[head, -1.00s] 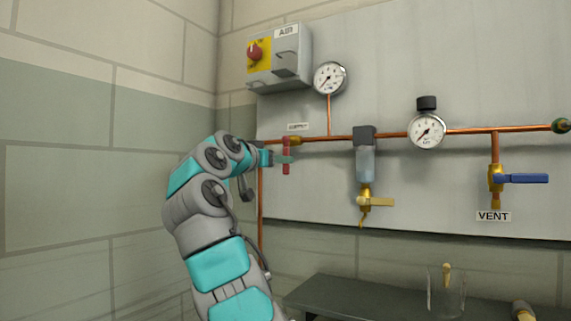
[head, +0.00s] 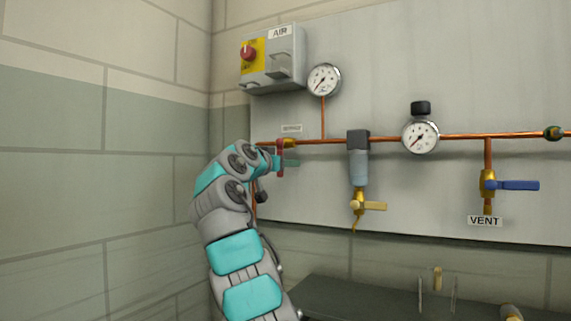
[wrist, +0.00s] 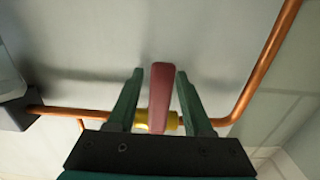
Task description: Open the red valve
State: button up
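The red valve has a red lever (head: 280,160) hanging down from a brass body (head: 289,143) on the copper pipe at the left of the panel. In the wrist view the lever (wrist: 160,88) stands between my two green fingers, and its yellow body (wrist: 143,119) is behind. My gripper (wrist: 160,73) is open around the lever, with a narrow gap visible on each side. In the head view my gripper (head: 279,161) is at the lever, and its fingers partly cover it.
An air box (head: 270,60) with a red knob and a gauge (head: 323,80) are above. A filter (head: 358,165), a second gauge (head: 420,137) and a blue-handled vent valve (head: 515,185) are to the right. A dark bench (head: 350,298) stands below.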

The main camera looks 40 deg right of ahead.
grip_shut()
dwell(1.2)
